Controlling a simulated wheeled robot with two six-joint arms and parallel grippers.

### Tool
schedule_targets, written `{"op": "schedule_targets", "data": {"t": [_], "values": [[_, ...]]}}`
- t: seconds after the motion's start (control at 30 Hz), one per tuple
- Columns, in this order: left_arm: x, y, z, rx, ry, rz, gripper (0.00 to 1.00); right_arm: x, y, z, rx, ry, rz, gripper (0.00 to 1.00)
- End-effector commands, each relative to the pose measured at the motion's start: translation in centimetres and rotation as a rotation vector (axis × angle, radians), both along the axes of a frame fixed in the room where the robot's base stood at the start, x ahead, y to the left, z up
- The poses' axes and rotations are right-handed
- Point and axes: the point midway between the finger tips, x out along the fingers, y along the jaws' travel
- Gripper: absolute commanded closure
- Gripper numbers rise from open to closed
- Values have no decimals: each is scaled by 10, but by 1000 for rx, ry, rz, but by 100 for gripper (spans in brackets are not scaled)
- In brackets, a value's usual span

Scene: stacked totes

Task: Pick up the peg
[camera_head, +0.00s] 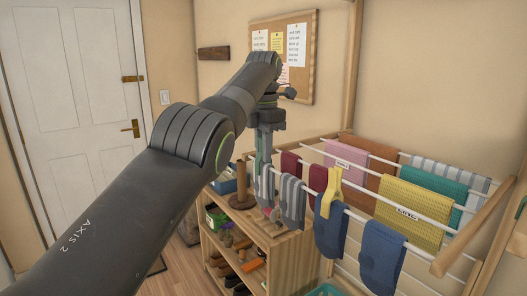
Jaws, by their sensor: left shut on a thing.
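My left gripper (268,196) points down in front of the drying rack, above the wooden shelf's top. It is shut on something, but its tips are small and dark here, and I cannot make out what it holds. A yellow clothes peg (329,192) sits upright on the rack's front rail, at a blue sock (330,229). The yellow peg is to the right of my left gripper and apart from it. My right gripper is out of view.
The drying rack (428,214) holds several cloths and socks on white rails. A wooden shelf unit (290,262) with shoes stands below the left gripper, with an upright wooden post (241,182) on top. A pinboard (300,84) hangs behind. A white door (75,95) is at left.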

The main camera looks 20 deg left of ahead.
Motion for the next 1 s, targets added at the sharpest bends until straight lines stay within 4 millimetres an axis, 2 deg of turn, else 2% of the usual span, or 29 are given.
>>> {"op": "schedule_targets", "data": {"t": [0.27, 0.8, 1.0], "values": [[0, 0, 20, 0, -1, 0, 100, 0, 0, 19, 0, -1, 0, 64], [0, 0, 91, 0, 0, 0, 100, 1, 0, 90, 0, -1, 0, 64], [0, 0, 100, 0, 0, 0, 100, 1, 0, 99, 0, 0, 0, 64]]}}
